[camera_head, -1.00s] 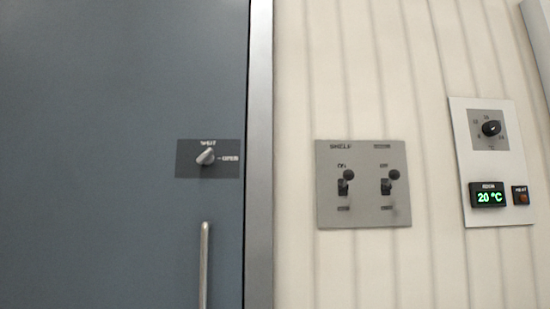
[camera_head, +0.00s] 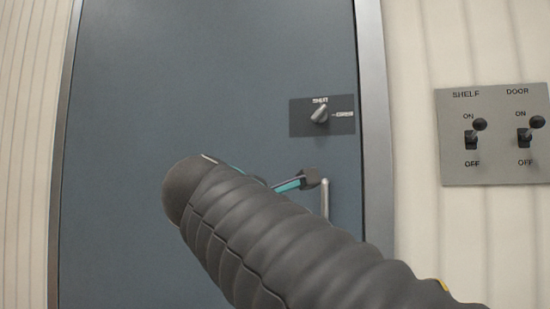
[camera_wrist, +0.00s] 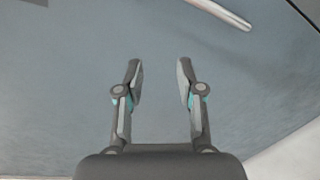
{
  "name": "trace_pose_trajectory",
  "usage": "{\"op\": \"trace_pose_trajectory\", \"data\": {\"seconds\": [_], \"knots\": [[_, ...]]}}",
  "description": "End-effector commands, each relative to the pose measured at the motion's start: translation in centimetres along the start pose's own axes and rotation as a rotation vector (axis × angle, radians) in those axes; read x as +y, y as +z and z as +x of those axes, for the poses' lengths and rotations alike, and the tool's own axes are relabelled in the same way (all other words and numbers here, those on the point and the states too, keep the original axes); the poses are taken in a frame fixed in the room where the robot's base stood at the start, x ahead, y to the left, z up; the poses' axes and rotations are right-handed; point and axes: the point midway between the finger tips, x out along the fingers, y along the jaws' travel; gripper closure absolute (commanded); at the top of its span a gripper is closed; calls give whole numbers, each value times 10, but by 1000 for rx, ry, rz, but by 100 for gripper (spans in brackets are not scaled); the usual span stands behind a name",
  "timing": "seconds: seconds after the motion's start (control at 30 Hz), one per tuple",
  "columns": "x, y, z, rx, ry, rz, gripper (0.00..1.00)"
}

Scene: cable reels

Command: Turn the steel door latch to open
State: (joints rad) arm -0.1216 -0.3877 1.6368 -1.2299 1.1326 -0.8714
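The steel latch (camera_head: 319,114) is a small knob on a dark plate (camera_head: 342,126) on the blue-grey door (camera_head: 200,90). It is tilted between the label above it, which looks like "SHUT", and the one at its right, which looks like "OPEN". My gripper (camera_wrist: 160,75) is open and empty in the wrist view, facing the door. In the head view my arm hides most of my gripper; one fingertip (camera_head: 311,178) shows below the latch, apart from it. The latch is not clearly seen in the wrist view.
A vertical steel handle (camera_head: 325,200) is below the latch, close to my fingertip in the head view; it also shows in the wrist view (camera_wrist: 222,14). A panel (camera_head: 485,172) with SHELF and DOOR switches is on the wall right of the door frame (camera_head: 374,120).

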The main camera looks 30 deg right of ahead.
Motion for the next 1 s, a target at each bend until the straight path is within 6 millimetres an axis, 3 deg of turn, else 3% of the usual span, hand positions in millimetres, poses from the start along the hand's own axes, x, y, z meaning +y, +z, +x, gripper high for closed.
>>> {"op": "trace_pose_trajectory", "data": {"seconds": [0.03, 0.1, 0.2, 0.3, 0.57, 1.0], "knots": [[28, 14, -2, -68, 57, -64, 62], [62, 36, -8, -164, 122, -149, 62], [97, 62, -19, -287, 181, -240, 62], [119, 80, -28, -375, 210, -298, 62], [136, 95, -30, -440, 226, -339, 62], [151, 116, 18, -440, 223, -338, 62]]}}
